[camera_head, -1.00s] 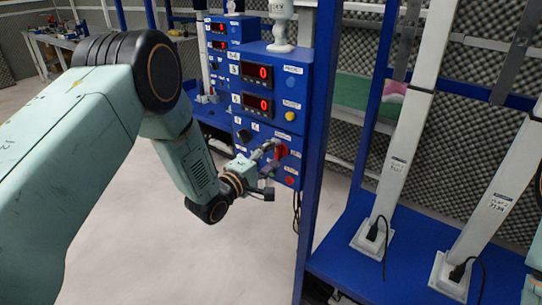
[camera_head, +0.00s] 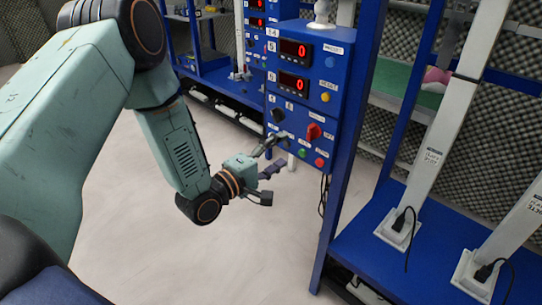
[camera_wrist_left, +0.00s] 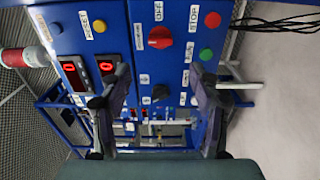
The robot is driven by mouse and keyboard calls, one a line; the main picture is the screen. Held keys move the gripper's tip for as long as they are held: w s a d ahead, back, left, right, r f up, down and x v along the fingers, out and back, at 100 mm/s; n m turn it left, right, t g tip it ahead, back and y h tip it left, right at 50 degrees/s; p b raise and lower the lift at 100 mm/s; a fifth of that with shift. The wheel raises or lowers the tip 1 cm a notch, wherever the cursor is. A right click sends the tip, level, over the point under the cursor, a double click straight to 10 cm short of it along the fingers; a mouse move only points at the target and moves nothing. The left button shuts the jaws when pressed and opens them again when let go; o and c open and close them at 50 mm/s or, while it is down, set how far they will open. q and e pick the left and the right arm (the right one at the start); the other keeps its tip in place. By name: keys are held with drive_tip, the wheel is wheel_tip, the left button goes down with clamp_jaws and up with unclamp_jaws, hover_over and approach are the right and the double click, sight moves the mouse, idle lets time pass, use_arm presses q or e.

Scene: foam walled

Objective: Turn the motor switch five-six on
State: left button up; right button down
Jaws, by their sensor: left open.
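A blue control panel (camera_head: 317,108) stands on the rack in the middle of the head view. Its red rotary switch (camera_head: 314,131) sits low on the right of the face; it also shows in the left wrist view (camera_wrist_left: 160,38). A black knob (camera_head: 278,115) is to its left, and it appears below the red switch in the wrist view (camera_wrist_left: 160,92). The small labels are too blurred to read surely. My left gripper (camera_head: 274,165) is open and empty, in front of the panel's lower left, apart from the red switch. My right gripper is not in view.
A green button (camera_head: 303,153) and a red button (camera_head: 319,162) sit below the switch. Two red displays show 0, with a yellow button (camera_head: 325,97) beside the lower one. A blue upright (camera_head: 355,130) stands right of the panel. The floor to the left is clear.

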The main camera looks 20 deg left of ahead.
use_arm(q)
drive_tip(key=shift+v, duration=1.15)
